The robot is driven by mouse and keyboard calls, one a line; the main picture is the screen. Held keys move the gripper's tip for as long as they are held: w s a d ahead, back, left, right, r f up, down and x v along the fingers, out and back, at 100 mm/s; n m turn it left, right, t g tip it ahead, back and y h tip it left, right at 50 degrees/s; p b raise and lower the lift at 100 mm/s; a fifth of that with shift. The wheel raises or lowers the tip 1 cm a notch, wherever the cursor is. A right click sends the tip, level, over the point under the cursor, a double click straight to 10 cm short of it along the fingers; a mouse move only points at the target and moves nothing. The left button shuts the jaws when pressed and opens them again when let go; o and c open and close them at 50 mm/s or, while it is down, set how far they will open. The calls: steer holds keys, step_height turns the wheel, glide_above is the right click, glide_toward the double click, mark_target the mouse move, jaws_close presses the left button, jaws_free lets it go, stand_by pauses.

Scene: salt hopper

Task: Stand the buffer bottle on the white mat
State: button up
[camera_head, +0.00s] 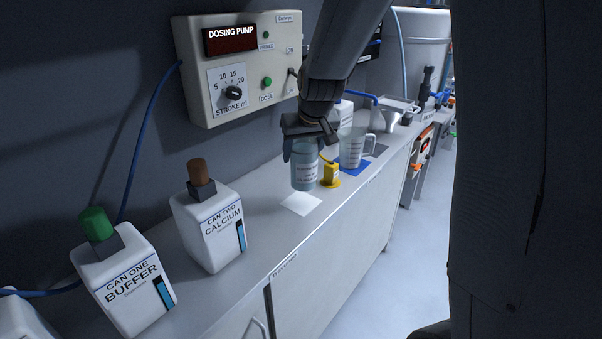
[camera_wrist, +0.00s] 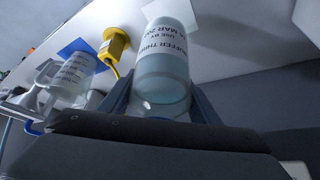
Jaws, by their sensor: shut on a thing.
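The buffer bottle (camera_head: 305,172) is clear, with pale blue liquid and a printed label. It hangs upright in my gripper (camera_head: 304,150), which is shut around its upper part. In the wrist view the bottle (camera_wrist: 163,62) is between my two fingers, its label partly readable as "BUFFER". The white mat (camera_head: 301,204) is a small square on the bench. The bottle's base shows at the mat's far edge; I cannot tell how much gap is under it. In the wrist view the mat (camera_wrist: 180,12) shows just past the bottle's base.
A yellow probe or block (camera_head: 330,175) with a cord stands close right of the bottle. A clear jug (camera_head: 352,148) sits on a blue mat (camera_head: 353,167) beyond it. White cans, calcium (camera_head: 213,228) and buffer (camera_head: 125,285), stand left. The dosing pump (camera_head: 238,68) is on the wall.

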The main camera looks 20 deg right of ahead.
mark_target(299, 170)
steer(key=shift+a+f, duration=0.25)
steer(key=shift+f, duration=0.3)
steer(key=shift+a+f, duration=0.25)
steer(key=shift+f, duration=2)
steer(key=shift+f, duration=0.15)
steer(key=o, duration=1.5)
